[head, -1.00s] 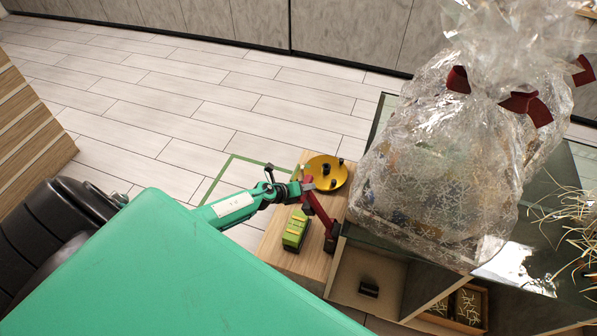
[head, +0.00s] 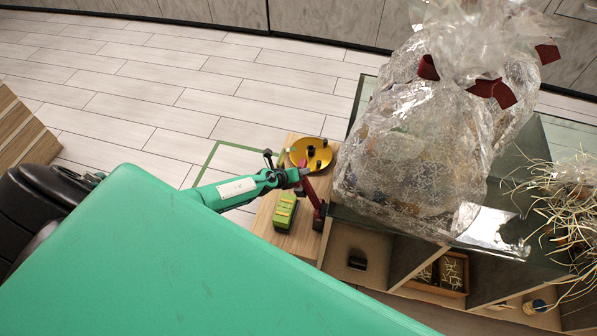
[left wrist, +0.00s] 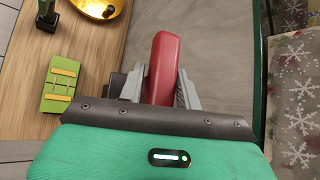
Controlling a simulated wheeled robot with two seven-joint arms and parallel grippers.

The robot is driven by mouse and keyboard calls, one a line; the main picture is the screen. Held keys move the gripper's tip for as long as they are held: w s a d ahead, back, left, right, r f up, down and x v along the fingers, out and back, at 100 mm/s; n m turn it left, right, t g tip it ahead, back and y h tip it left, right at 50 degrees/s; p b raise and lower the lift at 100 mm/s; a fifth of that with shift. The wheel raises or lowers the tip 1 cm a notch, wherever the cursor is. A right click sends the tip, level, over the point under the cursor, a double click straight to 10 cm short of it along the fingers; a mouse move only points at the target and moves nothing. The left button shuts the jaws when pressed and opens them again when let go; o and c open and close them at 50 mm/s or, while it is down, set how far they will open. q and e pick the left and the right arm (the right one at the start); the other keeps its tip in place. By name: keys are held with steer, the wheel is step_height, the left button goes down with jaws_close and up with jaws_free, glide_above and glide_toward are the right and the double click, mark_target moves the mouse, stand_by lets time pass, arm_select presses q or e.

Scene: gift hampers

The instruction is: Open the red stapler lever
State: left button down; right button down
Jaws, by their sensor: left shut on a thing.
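The red stapler (head: 313,195) stands at the right side of a wooden surface, with a dark part at its lower end. Its red arm slants up from that end to my left gripper (head: 302,178). In the left wrist view the red lever (left wrist: 163,58) lies between the two grey fingers of my left gripper (left wrist: 160,82), which are shut on it. The stapler's base is mostly hidden there, so I cannot tell how wide the lever stands open. My right gripper is not in view.
A clear-wrapped hamper (head: 400,150) stands close on the right. Below it are open shelf compartments (head: 357,248).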

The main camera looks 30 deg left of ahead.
arm_select(q)
steer(key=c, duration=1.3)
jaws_free()
steer(key=shift+s+d+f, duration=0.2)
steer(key=shift+d, duration=0.15)
steer(key=shift+o, duration=0.9)
steer(key=shift+w, duration=0.1)
steer(key=shift+a, duration=0.1)
steer(key=shift+r, duration=0.1)
steer(key=shift+a+r, duration=0.2)
steer(key=p+v, duration=0.5)
steer(key=v, duration=0.8)
steer(key=shift+s, duration=0.25)
steer(key=shift+d, duration=0.1)
